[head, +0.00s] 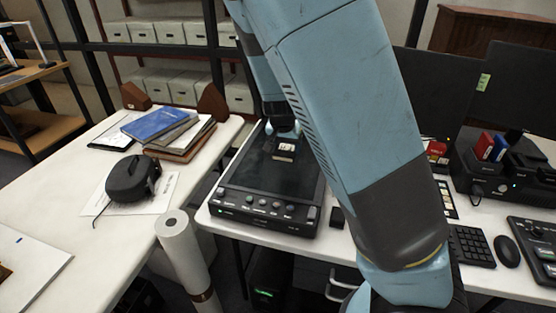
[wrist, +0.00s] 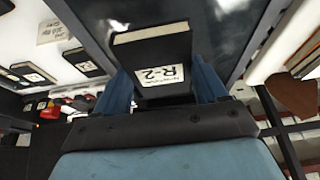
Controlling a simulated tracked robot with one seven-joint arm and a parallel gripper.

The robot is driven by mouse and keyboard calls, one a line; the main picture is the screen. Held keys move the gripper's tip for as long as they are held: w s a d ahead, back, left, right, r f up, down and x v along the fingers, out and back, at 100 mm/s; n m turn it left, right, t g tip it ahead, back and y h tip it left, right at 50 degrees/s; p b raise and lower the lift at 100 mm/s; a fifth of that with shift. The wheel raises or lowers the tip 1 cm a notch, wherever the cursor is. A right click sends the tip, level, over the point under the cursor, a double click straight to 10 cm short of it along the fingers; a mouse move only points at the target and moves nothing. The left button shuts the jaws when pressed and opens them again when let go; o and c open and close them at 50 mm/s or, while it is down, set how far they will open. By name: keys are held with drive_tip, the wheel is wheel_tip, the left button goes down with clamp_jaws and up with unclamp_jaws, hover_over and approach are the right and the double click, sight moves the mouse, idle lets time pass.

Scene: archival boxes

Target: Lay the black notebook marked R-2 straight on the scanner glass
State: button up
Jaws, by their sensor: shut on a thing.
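The black notebook (wrist: 152,48) shows in the wrist view between my gripper's two blue fingers, with its white R-2 label facing the camera. My gripper (wrist: 163,84) is shut on it. In the head view the notebook (head: 284,150) is small and dark with a pale label, below my gripper (head: 283,130) and over the far half of the scanner glass (head: 258,165). The scanner glass (wrist: 228,22) also shows behind the notebook in the wrist view. I cannot tell whether the notebook touches the glass. My arm hides part of the scanner's right side.
Buttons (head: 262,203) line the scanner's front edge. On the left table are stacked books (head: 170,134), a black rounded device (head: 132,178) and papers. A paper roll (head: 180,245) stands between the tables. A keyboard (head: 470,246), mouse (head: 507,251) and monitors are at right.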

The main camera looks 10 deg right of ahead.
hover_over(281, 165)
drive_tip(key=f, duration=0.6)
drive_tip(key=shift+s+a, duration=0.3)
drive_tip(key=shift+s, duration=0.1)
drive_tip(key=shift+f, duration=1.45)
drive_tip(key=shift+s+f, duration=0.1)
drive_tip(key=shift+f, duration=0.1)
drive_tip(key=o, duration=1.1)
drive_tip(key=shift+c, duration=0.2)
drive_tip(key=shift+s+d+f, duration=0.1)
